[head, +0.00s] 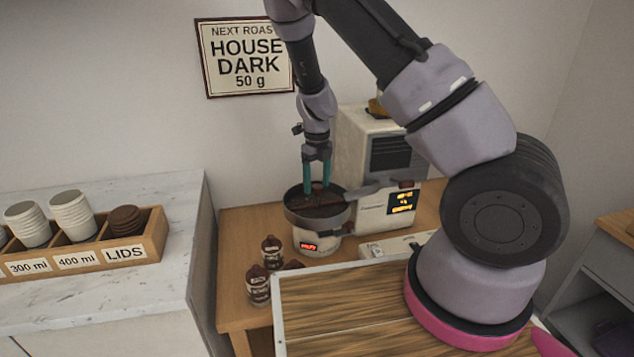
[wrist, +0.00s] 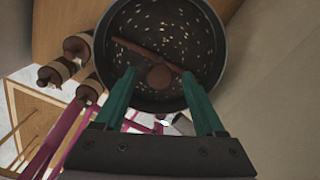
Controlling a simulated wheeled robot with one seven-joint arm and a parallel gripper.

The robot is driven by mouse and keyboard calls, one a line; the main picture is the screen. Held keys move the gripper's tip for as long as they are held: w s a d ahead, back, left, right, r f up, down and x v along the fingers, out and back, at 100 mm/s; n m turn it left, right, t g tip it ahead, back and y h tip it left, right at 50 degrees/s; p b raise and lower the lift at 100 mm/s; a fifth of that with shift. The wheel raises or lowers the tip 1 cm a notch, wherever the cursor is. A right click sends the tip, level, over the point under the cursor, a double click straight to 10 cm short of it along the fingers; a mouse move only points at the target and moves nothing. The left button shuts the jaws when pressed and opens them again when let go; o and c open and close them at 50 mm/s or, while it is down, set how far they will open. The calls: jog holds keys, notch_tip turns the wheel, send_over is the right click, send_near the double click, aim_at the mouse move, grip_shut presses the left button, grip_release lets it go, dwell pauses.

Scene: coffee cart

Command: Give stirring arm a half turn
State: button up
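The roaster's dark round pan (head: 305,212) sits on a white base with a red display. The wrist view looks down into the pan (wrist: 218,45), with pale beans scattered on its floor. In the wrist view my gripper (wrist: 158,76) has a fingertip on each side of the knob, with gaps showing. I cannot tell whether the fingertips are level with it.
A white machine (head: 372,150) with an orange display stands right behind the pan. Small brown-capped jars (head: 259,285) stand at front left on the wooden table. A wooden cup holder (head: 150,240) sits on the left marble counter. A wood-topped surface (head: 340,318) is in front.

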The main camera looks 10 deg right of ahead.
notch_tip(320, 180, up, 11)
dwell(0.5)
jog(key=shift+f, duration=0.1)
jog(key=s+d+r+n+t+y, duration=0.1)
jog(key=s+d+r+n+y, duration=0.15)
jog(key=s+r+n, duration=0.4)
jog(key=s+d+r+n+t+y, duration=0.1)
jog(key=s+d+r+n+y, duration=0.15)
jog(key=r+n, duration=0.7)
jog(key=s+d+r+n+t+h, duration=0.1)
jog(key=s+d+r+n+t, duration=0.1)
jog(key=s+r+n, duration=0.3)
jog(key=s+d+r+n+t+h, duration=0.2)
jog(key=s+r+n, duration=0.3)
jog(key=s, duration=0.3)
jog(key=shift+s+d+r+t, duration=0.3)
jog(key=shift+d+r+t, duration=0.2)
jog(key=shift+r+t, duration=0.15)
